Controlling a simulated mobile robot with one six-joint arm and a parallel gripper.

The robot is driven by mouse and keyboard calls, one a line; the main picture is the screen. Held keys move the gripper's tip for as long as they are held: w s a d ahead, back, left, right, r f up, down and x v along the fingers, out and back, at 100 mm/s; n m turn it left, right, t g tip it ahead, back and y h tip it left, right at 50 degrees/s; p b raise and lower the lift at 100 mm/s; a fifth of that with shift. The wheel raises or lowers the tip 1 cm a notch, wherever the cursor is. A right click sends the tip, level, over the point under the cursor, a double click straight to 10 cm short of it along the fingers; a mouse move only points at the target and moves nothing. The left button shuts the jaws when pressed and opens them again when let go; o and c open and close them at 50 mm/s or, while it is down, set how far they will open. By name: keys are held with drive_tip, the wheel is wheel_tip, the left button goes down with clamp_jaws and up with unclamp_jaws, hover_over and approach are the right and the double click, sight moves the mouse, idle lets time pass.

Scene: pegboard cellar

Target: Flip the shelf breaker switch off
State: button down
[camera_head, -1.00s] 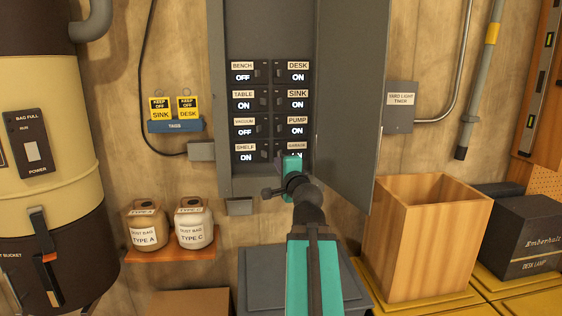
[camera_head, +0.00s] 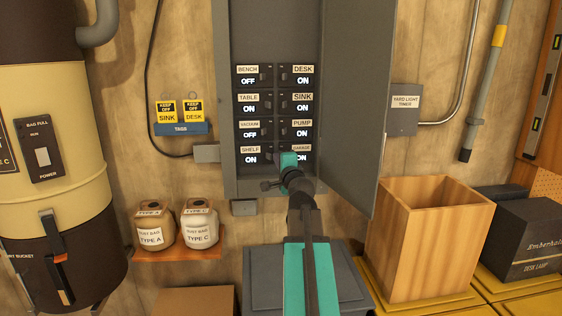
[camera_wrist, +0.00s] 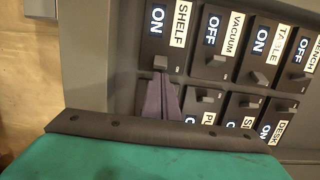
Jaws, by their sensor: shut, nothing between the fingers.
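The shelf breaker switch (camera_head: 250,153) is at the bottom of the left column in the open grey panel. Its display reads ON. In the wrist view the panel appears turned, and the shelf switch's lever (camera_wrist: 160,62) is just beyond my fingertips. My gripper (camera_wrist: 159,78) is shut and empty, its purple fingers together. The fingertips are at the shelf lever's edge; I cannot tell whether they touch it. In the head view my teal gripper (camera_head: 277,158) is in front of the bottom row, between the shelf and garage switches, and partly hides the fingers.
Other breakers surround it: vacuum (camera_head: 250,129) reads OFF, garage (camera_head: 301,153) and pump (camera_head: 301,128) read ON. The panel door (camera_head: 352,110) stands open on the right. Dust bag jars (camera_head: 201,228) sit on a small shelf at lower left. A wooden bin (camera_head: 425,240) stands right.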

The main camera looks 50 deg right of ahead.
drive_tip(key=shift+w+d, duration=0.25)
drive_tip(key=shift+w, duration=0.2)
idle(0.3)
drive_tip(key=shift+a, duration=0.45)
drive_tip(key=shift+w+a+p, duration=0.2)
drive_tip(key=shift+a+p, duration=0.1)
drive_tip(key=shift+a, duration=0.35)
